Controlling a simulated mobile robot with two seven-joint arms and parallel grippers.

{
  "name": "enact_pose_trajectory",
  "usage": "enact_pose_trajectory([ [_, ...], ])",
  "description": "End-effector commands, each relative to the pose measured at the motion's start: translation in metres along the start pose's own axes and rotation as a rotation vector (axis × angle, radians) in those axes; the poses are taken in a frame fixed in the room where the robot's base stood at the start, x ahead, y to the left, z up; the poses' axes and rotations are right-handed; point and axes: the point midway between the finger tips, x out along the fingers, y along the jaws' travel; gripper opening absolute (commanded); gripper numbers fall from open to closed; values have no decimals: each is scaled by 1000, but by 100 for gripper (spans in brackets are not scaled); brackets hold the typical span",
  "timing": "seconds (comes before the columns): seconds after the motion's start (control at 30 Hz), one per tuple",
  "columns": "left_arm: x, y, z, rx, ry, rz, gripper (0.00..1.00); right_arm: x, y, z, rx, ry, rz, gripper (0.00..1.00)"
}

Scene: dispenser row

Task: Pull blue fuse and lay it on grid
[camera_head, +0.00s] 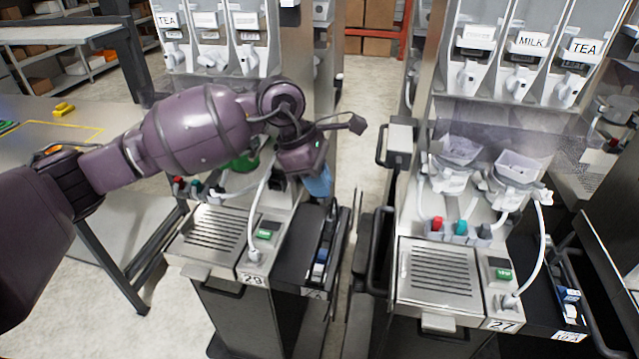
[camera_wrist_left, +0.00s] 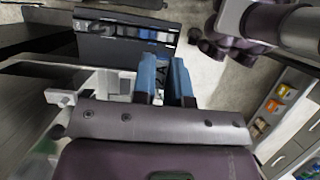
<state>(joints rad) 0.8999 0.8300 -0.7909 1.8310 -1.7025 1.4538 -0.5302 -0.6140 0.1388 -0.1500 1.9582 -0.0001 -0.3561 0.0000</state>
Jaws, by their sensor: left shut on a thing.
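My left gripper (camera_head: 318,186) hangs above the open black side tray (camera_head: 288,256) of dispenser 29 in the head view. Its two blue fingers are close together, with a narrow gap, and also show in the left wrist view (camera_wrist_left: 164,82). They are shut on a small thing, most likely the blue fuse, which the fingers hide. Blue and white pieces (camera_head: 319,268) sit in the tray's holder, below the gripper; the wrist view also shows the tray (camera_wrist_left: 125,18). The slatted metal grid (camera_head: 212,231) of dispenser 29 lies left of the gripper and looks empty. My right gripper is not in view.
A white hose (camera_head: 259,205) rises beside the grid of dispenser 29. Red and teal knobs (camera_head: 186,185) stand behind the grid. Dispenser 27, with its own grid (camera_head: 437,275) and side tray, is on the right. A narrow strip of floor (camera_head: 361,165) separates the dispensers.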

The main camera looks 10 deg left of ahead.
Motion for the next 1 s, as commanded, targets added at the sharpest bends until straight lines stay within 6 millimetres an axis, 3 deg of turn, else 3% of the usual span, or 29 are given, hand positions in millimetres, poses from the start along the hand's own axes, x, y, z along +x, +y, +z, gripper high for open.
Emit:
enact_pose_trajectory([
  [1.0,-11,0,5,1,0,1,0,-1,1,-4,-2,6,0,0],
])
